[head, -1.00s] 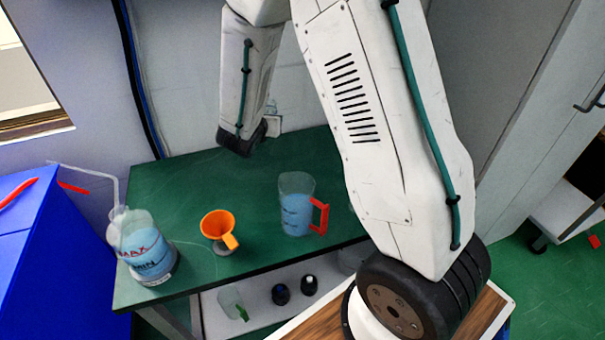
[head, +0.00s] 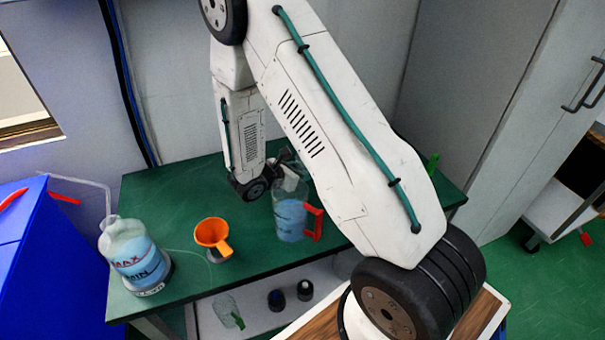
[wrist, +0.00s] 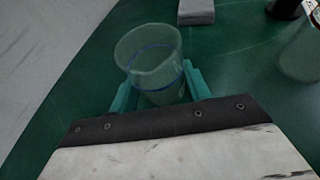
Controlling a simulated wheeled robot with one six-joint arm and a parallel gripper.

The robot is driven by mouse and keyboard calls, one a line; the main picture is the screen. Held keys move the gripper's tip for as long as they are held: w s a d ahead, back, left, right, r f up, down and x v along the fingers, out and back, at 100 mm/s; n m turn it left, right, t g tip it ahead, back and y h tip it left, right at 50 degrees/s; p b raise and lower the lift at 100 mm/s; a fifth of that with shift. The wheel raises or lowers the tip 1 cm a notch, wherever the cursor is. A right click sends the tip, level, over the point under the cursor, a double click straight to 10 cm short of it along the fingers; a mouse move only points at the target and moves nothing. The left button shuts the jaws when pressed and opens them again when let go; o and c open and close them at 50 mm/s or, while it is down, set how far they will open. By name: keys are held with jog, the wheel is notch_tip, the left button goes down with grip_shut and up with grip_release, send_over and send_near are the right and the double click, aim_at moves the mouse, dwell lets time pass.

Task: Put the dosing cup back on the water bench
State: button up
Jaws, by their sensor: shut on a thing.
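The dosing cup (wrist: 149,60) is a clear, open-topped cup with a blue line around it. In the wrist view my gripper (wrist: 158,88) has its teal fingers on either side of the cup, shut on it. The cup looks roughly upright over the green water bench (head: 205,280). I cannot tell whether its base touches the bench top. In the head view my wrist is low over the back middle of the bench, behind the clear jug, and I cannot make out the cup there.
The clear jug (head: 290,215) with a red handle and blue liquid stands on the bench. An orange funnel (head: 212,235) and a wash bottle (head: 135,260) stand to its left. A grey block (wrist: 197,12) and a clear vessel (wrist: 300,55) are near the cup. A blue box (head: 50,270) is at left.

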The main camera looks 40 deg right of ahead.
jog(key=shift+f, duration=0.7)
jog(key=shift+f, duration=0.15)
jog(key=o, duration=1)
jog(key=shift+o, duration=0.2)
jog(key=shift+a+r, duration=0.25)
jog(key=v, duration=1.1)
jog(key=shift+s+a+r, duration=0.1)
jog(key=shift+a+r, duration=0.05)
jog(key=shift+a, duration=0.05)
